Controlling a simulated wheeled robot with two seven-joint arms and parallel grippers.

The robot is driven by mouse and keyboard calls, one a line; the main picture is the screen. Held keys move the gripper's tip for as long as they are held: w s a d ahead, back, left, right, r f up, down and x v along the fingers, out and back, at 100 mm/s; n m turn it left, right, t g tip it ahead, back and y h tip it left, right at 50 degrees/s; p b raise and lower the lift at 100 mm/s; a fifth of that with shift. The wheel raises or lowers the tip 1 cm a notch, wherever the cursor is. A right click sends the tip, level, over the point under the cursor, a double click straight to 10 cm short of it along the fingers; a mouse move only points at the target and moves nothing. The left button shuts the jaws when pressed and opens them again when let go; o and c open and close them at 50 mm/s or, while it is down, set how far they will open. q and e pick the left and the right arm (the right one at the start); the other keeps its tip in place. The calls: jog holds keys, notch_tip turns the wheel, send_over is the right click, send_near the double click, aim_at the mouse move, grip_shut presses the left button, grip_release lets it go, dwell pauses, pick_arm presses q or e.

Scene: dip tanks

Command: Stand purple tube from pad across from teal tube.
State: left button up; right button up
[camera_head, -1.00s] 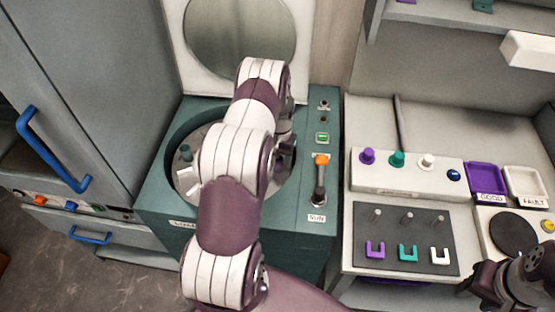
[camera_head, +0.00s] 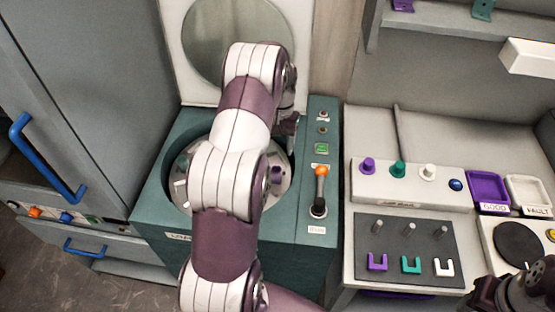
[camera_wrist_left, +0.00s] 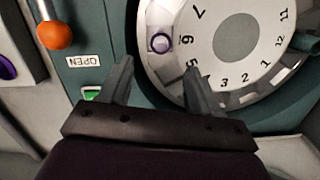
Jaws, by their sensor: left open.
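The purple tube (camera_wrist_left: 159,42) stands upright in a slot of the pale numbered rotor (camera_wrist_left: 212,40), beside the number 6. In the head view, a small purple spot beside my arm looks like it. The teal tube (camera_wrist_left: 306,42) shows at the right edge of the left wrist view, near 12, on the opposite side of the rotor. My left gripper (camera_wrist_left: 157,72) is open and empty, its fingertips apart from the purple tube. In the head view my left gripper (camera_head: 288,125) is at the tank's far right rim, partly hidden by my arm. My right gripper (camera_head: 488,293) is at bottom right, its fingers unclear.
The teal machine (camera_head: 160,215) has a raised lid (camera_head: 238,40) behind the rotor and an orange-knobbed lever (camera_head: 319,190) at right. A knob panel (camera_head: 400,190), a dark pad (camera_head: 400,245) with pegs and coloured clips, and GOOD (camera_head: 488,188) and FAULT (camera_head: 528,192) trays lie further right.

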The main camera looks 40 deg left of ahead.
pick_arm(q)
jog(key=s+d+r+m+t, duration=0.1)
jog(key=s+d+r, duration=0.25)
jog(key=d, duration=0.35)
jog(key=s+d+r+m+t, duration=0.1)
jog(key=s+d+r, duration=0.25)
jog(key=d, duration=0.25)
jog(key=s+d+r+m, duration=0.1)
jog(key=s+d, duration=0.6)
jog(key=s, duration=0.2)
jog(key=shift+s+r+m+t, duration=0.15)
jog(key=shift+s+m+t, duration=0.15)
jog(key=shift+m+t, duration=0.1)
pick_arm(e)
jog(key=shift+w, duration=0.1)
pick_arm(q)
jog(key=shift+s+d, duration=0.1)
pick_arm(e)
jog(key=shift+r, duration=0.1)
jog(key=shift+a, duration=0.1)
